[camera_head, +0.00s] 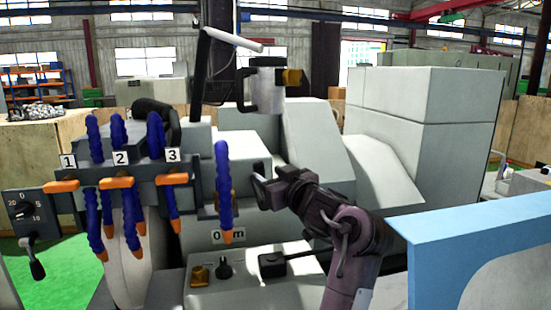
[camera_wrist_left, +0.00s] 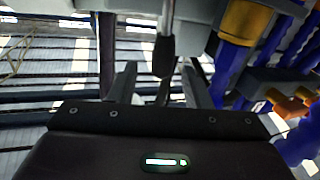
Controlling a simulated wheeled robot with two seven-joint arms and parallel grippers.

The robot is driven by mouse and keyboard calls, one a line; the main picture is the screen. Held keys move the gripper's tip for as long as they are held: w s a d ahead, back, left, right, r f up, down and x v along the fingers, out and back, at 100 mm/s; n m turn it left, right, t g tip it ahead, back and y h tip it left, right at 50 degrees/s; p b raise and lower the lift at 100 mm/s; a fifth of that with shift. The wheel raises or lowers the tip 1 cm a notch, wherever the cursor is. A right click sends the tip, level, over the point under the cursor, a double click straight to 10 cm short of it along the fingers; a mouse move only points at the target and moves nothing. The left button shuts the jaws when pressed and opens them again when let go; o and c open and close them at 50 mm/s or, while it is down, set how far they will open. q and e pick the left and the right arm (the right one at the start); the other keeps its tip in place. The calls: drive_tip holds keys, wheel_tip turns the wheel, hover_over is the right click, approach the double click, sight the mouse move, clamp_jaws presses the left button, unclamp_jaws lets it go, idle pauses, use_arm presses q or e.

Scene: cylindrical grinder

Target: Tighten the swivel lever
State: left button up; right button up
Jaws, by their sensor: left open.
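My left gripper (camera_head: 262,186) is open beside the grey machine body, right of the rightmost blue hose in the head view. In the left wrist view the two fingers of this gripper (camera_wrist_left: 159,72) stand apart. A lever with a metal rod and a dark grip (camera_wrist_left: 164,58) hangs between the fingertips there; I cannot tell whether they touch it. In the head view a black-handled lever (camera_head: 36,262) hangs under a dial box at the left. My right gripper is not in view.
Several blue hoses with orange nozzles (camera_head: 223,178) crowd the front of the grinder and also show at the right of the wrist view (camera_wrist_left: 237,52). A control panel with knobs (camera_head: 240,290) lies below. A light blue panel (camera_head: 440,236) stands at the right.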

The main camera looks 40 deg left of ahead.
sight(258, 168)
use_arm(q)
drive_tip(key=a+p, duration=0.1)
drive_tip(key=a+r+p, duration=0.1)
drive_tip(key=a, duration=0.1)
drive_tip(key=shift+a, duration=0.3)
drive_tip(key=shift+w+a+f+p, duration=0.2)
drive_tip(key=shift+w+a, duration=0.2)
drive_tip(key=shift+a, duration=0.15)
drive_tip(key=shift+w+a+f+p, duration=0.1)
drive_tip(key=shift+w+a+p, duration=0.1)
drive_tip(key=shift+w+a, duration=0.25)
drive_tip(key=shift+w+a+f, duration=0.15)
drive_tip(key=shift+w+a, duration=0.05)
drive_tip(key=shift+a, duration=0.35)
drive_tip(key=c, duration=0.5)
clamp_jaws()
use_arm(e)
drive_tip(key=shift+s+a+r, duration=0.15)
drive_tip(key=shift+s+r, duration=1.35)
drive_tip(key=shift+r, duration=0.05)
